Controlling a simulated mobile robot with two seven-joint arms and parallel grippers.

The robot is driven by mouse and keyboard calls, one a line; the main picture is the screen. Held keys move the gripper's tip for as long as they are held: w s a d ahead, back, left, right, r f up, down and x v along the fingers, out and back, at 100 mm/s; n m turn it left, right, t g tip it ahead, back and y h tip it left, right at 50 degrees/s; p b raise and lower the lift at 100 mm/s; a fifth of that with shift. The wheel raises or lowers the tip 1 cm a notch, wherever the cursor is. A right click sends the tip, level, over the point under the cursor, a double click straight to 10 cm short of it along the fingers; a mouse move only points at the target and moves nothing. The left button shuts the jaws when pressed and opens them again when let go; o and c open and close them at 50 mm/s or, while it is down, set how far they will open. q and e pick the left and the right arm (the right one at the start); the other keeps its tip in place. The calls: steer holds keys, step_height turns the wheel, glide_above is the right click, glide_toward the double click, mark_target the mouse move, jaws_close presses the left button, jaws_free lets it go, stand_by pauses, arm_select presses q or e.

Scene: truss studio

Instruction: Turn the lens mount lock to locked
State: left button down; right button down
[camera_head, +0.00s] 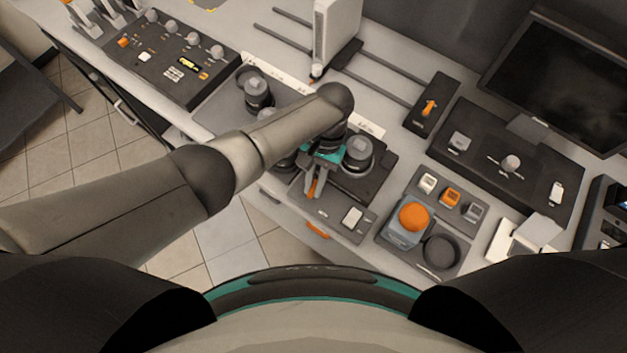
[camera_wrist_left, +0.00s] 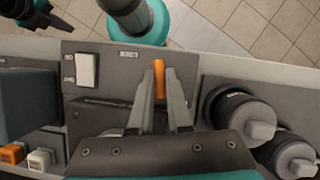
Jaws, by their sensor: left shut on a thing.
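The lens mount lock is an orange lever (camera_head: 311,188) on a dark panel near the front edge of the desk. In the left wrist view the lever (camera_wrist_left: 159,79) stands straight up in the picture beside a small white label, too small to read surely. My left gripper (camera_head: 316,184) reaches down over the panel; its two grey fingers (camera_wrist_left: 162,92) are shut on the lever, one on each side. The lever's lower part is hidden by the fingers. What looks like my right gripper (camera_wrist_left: 45,18) shows at the top left of the left wrist view, its fingers unclear.
Lenses (camera_head: 357,155) stand close beside my left gripper. A white switch (camera_head: 352,215) sits on the same panel. A block with an orange dome button (camera_head: 413,216) lies to the right. Another orange lever (camera_head: 429,107) is on a black box farther back.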

arm_select(q)
steer(key=shift+d+m+y, duration=0.1)
steer(key=shift+m+y, duration=0.2)
steer(key=shift+m, duration=0.8)
steer(key=shift+t, duration=0.3)
steer(key=c, duration=0.9)
jaws_free()
steer(key=p+v, duration=0.1)
steer(key=v, duration=1.4)
steer(key=shift+p, duration=0.3)
